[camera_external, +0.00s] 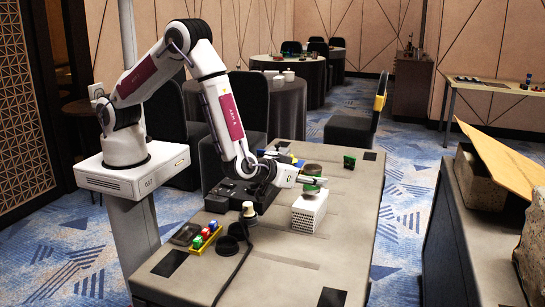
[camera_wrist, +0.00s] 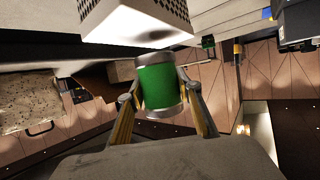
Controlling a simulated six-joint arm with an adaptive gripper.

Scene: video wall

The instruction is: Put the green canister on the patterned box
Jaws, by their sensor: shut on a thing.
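The green canister (camera_wrist: 158,88), with grey ends, is between the two fingers of my gripper (camera_wrist: 162,100) in the wrist view, and the gripper is shut on it. In the external view the canister (camera_external: 312,188) is partly hidden by my gripper (camera_external: 306,179) and appears directly over the patterned box. The white box with a dotted pattern (camera_external: 308,214) stands on the grey table. It also shows at the top of the wrist view (camera_wrist: 120,16). I cannot tell whether the canister's bottom touches the box top.
On the table (camera_external: 310,262) are a yellow tray (camera_external: 194,248) with coloured blocks, a black cup (camera_external: 228,246), a cable, a dark green object (camera_external: 349,161) and a black device (camera_external: 236,192) left of the box. The table right of the box is mostly clear.

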